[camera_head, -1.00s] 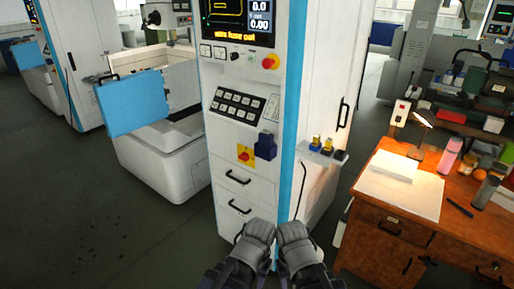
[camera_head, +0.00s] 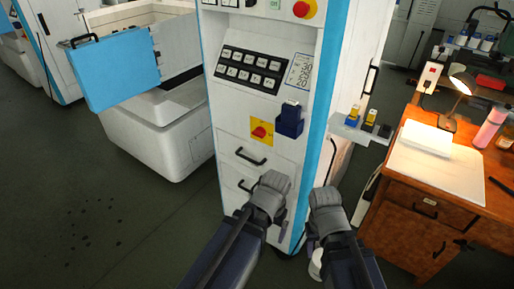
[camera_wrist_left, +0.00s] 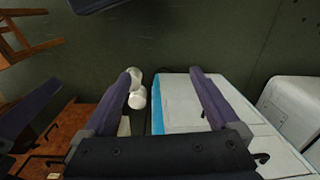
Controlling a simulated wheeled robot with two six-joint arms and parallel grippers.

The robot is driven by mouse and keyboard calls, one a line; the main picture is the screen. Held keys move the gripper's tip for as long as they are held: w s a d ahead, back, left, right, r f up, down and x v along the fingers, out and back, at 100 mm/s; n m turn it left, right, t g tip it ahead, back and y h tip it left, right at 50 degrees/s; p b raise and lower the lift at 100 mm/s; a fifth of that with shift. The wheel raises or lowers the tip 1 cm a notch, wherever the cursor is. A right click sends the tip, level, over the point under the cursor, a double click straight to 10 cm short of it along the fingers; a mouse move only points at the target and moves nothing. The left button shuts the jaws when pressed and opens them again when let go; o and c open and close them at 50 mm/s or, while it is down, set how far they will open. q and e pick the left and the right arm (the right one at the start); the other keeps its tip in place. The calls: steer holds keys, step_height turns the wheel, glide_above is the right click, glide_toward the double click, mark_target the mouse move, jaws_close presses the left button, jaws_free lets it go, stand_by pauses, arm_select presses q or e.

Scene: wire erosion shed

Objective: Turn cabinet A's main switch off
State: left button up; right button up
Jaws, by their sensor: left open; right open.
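The main switch (camera_head: 261,132) is a red knob on a yellow plate, low on the front of the white, blue-edged cabinet (camera_head: 235,120) in the head view. No letter on the cabinet is readable. A dark blue box (camera_head: 290,120) sits just right of the switch. My left gripper (camera_head: 273,184) is below the switch and apart from it, in front of the drawers. In the left wrist view its two fingers (camera_wrist_left: 164,76) are spread and empty, with a white, blue-striped body beyond. My right gripper (camera_head: 326,196) is open, near the cabinet's right blue edge.
A red mushroom button (camera_head: 303,9) and a black keypad (camera_head: 249,69) are higher on the cabinet. A small side shelf (camera_head: 358,130) juts out right. A wooden desk (camera_head: 426,200) stands at right, and an open blue door (camera_head: 118,75) at left. Floor at left is clear.

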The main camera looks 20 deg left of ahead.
mark_target(257, 136)
arm_select(q)
steer(key=w+a+f+t+h+b, duration=0.35)
steer(key=w+f+b, duration=0.45)
steer(key=f+b, duration=0.35)
steer(key=w+a+r+m+t+h, duration=0.25)
steer(key=w+r+t+h, duration=0.35)
steer(key=w+r, duration=0.6)
steer(key=w+a+r+t+y, duration=0.3)
steer(key=w+a+r+t, duration=0.45)
steer(key=a, duration=0.25)
steer(key=shift+n, duration=0.45)
steer(key=x, duration=0.7)
steer(key=shift+s+d+r+p, duration=0.15)
steer(key=shift+d+r+p, duration=0.15)
steer(key=shift+p, duration=0.1)
arm_select(e)
step_height(257, 136, down, 14)
steer(key=shift+r, duration=0.25)
arm_select(q)
steer(key=c, duration=1.4)
